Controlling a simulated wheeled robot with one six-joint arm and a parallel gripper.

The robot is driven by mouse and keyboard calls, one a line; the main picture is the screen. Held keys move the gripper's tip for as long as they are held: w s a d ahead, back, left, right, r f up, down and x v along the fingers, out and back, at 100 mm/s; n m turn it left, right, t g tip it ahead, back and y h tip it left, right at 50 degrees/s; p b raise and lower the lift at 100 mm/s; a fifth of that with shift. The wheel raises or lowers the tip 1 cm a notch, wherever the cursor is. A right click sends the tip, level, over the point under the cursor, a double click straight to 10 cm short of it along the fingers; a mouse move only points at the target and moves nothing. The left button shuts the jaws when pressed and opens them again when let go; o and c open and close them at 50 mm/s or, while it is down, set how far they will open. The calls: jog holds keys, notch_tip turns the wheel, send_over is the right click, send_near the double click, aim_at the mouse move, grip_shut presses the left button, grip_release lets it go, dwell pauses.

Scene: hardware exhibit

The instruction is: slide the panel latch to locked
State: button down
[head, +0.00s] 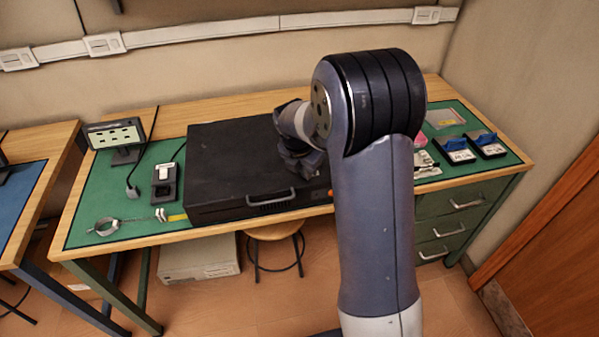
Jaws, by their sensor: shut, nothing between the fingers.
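A black box-shaped unit (228,165) with a light handle (271,197) on its front face sits on the green mat of the workbench. I cannot make out a panel latch on it; my arm covers its right part. A small orange spot (330,193) shows at the right end of its front, partly behind my arm. My gripper (304,168) points down over the right part of the black unit and is shut and empty. Its fingertips are dark and hard to see, so I cannot tell whether they touch anything.
A small display (115,134) and a grey-and-black device (164,183) stand left of the unit. Blue-topped boxes (455,146) sit at the right. A stool (275,232) and a beige case (199,259) are below the bench.

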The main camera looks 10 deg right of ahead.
jog(key=shift+d, duration=0.1)
jog(key=shift+d+r+p, duration=0.1)
jog(key=shift+d+p, duration=0.3)
jog(key=shift+d, duration=1)
jog(key=shift+a, duration=0.1)
